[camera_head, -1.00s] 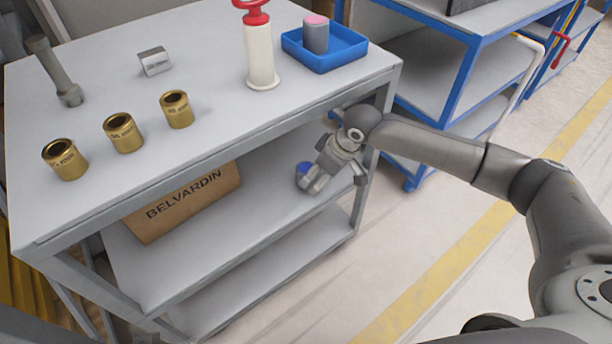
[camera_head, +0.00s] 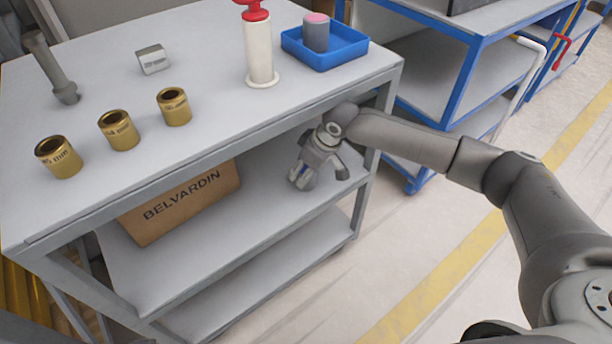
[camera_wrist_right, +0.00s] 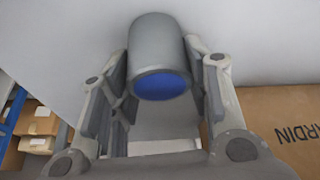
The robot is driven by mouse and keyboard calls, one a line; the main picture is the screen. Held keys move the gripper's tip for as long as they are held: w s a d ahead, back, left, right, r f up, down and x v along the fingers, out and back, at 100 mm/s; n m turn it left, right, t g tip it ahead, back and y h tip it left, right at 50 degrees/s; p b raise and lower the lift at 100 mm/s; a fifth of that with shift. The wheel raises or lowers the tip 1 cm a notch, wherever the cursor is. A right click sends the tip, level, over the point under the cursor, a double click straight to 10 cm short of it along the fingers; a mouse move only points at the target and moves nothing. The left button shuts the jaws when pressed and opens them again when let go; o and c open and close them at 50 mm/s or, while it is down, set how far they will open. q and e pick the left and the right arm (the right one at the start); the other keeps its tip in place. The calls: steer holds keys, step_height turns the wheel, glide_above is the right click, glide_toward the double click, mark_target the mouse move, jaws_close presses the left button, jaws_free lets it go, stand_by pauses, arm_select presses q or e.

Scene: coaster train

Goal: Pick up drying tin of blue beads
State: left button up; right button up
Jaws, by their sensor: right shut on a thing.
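The drying tin of blue beads is a grey cylinder with a blue end. In the right wrist view the tin (camera_wrist_right: 158,50) sits between the two fingers of my right gripper (camera_wrist_right: 165,85), which is shut on its sides. In the head view my right gripper (camera_head: 312,172) is over the middle shelf of the grey cart, under its top. There the gripper mostly hides the tin, with only a little blue showing between the fingers. My left gripper is not in view.
A cardboard box (camera_head: 185,205) stands on the same shelf, left of my gripper. The cart top (camera_head: 205,60) overhangs the shelf. On it stand several brass cylinders (camera_head: 118,130), a white pump with a red handle (camera_head: 260,50) and a blue tray (camera_head: 345,52) holding a pink-topped grey cylinder.

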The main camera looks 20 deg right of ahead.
steer(key=shift+c, duration=0.7)
steer(key=shift+r, duration=0.15)
